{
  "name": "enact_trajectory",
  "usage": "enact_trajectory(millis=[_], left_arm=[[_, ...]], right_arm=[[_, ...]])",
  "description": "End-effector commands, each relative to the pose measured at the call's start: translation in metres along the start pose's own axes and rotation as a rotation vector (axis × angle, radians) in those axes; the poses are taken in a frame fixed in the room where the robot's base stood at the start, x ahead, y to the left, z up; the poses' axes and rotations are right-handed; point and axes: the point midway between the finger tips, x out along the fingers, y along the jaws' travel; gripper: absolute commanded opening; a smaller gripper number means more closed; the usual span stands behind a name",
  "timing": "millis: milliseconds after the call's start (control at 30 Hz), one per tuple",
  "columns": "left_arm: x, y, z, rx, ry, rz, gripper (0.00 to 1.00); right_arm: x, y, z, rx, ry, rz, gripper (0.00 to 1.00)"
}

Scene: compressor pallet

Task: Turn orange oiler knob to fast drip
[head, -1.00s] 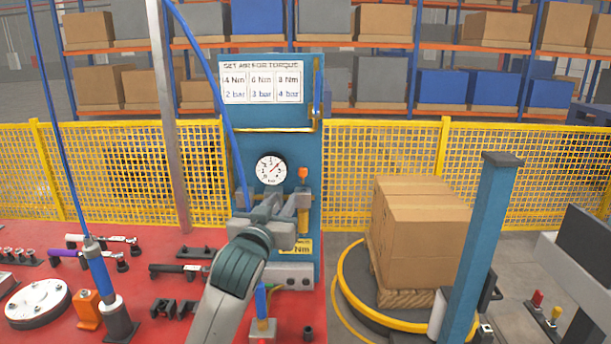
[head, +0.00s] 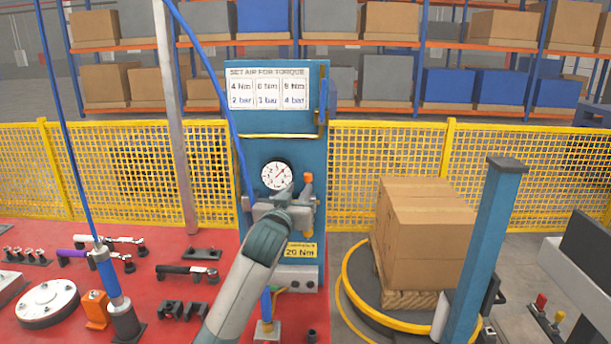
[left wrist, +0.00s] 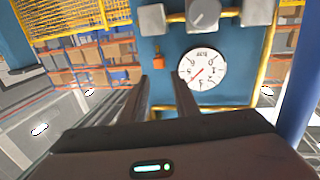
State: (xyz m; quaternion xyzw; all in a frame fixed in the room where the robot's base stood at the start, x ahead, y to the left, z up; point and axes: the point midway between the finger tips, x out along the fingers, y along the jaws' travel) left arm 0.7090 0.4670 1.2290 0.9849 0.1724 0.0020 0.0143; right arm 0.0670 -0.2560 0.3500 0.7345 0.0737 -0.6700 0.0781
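The orange oiler knob (head: 308,178) sits on the blue panel (head: 285,145), just right of the round pressure gauge (head: 277,176). My left gripper (head: 292,208) is in front of the panel, just below the knob; its fingers are hard to make out there. In the left wrist view, which is upside down, the two dark fingers (left wrist: 160,95) stand apart with nothing between them. The knob (left wrist: 158,62) shows beyond their tips, in line with the gap and not visibly touched. The gauge (left wrist: 203,70) is beside it. My right gripper is not in view.
The red bench (head: 150,285) holds several tools, a round white flange (head: 46,302) and an orange block (head: 96,308). A blue hose (head: 225,95) hangs before the panel. To the right are stacked cartons (head: 425,230) and a blue post (head: 488,250).

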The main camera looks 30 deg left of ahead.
Motion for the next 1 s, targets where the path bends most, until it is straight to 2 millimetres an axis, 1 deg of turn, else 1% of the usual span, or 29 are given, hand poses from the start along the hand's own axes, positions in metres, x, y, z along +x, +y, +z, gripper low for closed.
enact_trajectory(millis=[33, 100, 300, 500, 700, 967, 1000], left_arm=[[0.009, 0.0, -0.003, 0.001, -0.002, -0.001, 0.28], [0.021, 0.0, -0.003, 0.001, -0.001, 0.0, 0.28], [0.051, 0.0, -0.002, 0.0, -0.002, -0.001, 0.28], [0.071, 0.0, -0.001, 0.001, 0.0, 0.0, 0.28], [0.078, 0.0, -0.001, 0.001, 0.001, 0.0, 0.28], [0.079, 0.0, 0.0, 0.001, 0.001, 0.0, 0.28], [0.079, 0.0, 0.0, 0.001, 0.001, 0.0, 0.2]], right_arm=[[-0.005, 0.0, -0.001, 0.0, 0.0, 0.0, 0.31], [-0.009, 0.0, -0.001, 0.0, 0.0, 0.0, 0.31], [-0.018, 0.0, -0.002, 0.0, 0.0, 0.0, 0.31], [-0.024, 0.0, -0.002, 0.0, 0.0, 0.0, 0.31], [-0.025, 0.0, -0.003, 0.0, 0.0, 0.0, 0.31], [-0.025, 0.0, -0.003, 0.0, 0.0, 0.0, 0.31], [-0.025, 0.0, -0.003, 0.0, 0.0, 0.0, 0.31]])
